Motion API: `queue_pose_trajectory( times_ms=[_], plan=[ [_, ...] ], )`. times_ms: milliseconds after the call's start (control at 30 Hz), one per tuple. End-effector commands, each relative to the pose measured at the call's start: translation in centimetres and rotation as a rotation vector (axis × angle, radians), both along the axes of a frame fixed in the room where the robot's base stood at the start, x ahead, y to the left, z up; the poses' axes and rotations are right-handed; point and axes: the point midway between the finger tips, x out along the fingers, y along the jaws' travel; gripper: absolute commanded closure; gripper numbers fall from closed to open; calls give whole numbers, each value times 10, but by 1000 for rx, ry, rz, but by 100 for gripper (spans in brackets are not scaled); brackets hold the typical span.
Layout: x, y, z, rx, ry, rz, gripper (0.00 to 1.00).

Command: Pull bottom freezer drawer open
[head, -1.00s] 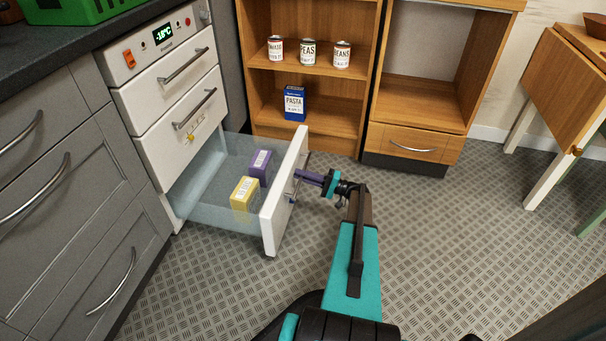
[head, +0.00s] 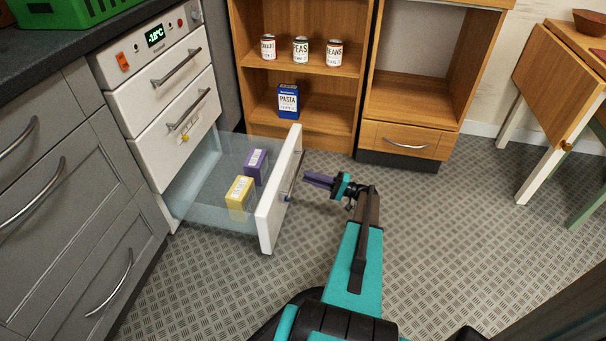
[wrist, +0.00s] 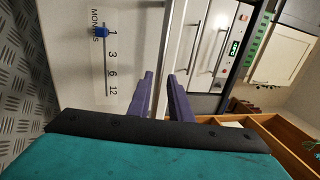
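The bottom freezer drawer (head: 279,192) is pulled well out of the white freezer. Its clear-sided bin shows a purple box (head: 256,163) and a yellow box (head: 240,194) inside. Its metal handle (head: 296,174) is on the white front. The fingers hold nothing.
Two upper freezer drawers (head: 178,70) are shut. Grey cabinets (head: 75,200) stand at left. A wooden shelf (head: 310,80) with cans and a pasta box is behind, beside a wooden unit (head: 410,135). A folding table (head: 555,85) is at right.

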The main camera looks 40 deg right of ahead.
Motion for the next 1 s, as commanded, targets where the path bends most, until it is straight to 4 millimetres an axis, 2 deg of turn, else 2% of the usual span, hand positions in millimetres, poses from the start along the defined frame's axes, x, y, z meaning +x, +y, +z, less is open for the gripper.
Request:
queue_pose_trajectory(
  times_ms=[300,500,1000],
  plan=[
    [-43,-29,-8,0,-1,-4,82],
    [-60,-40,-13,0,-1,-4,82],
    [-65,-42,-15,0,-1,-4,82]
  ],
)
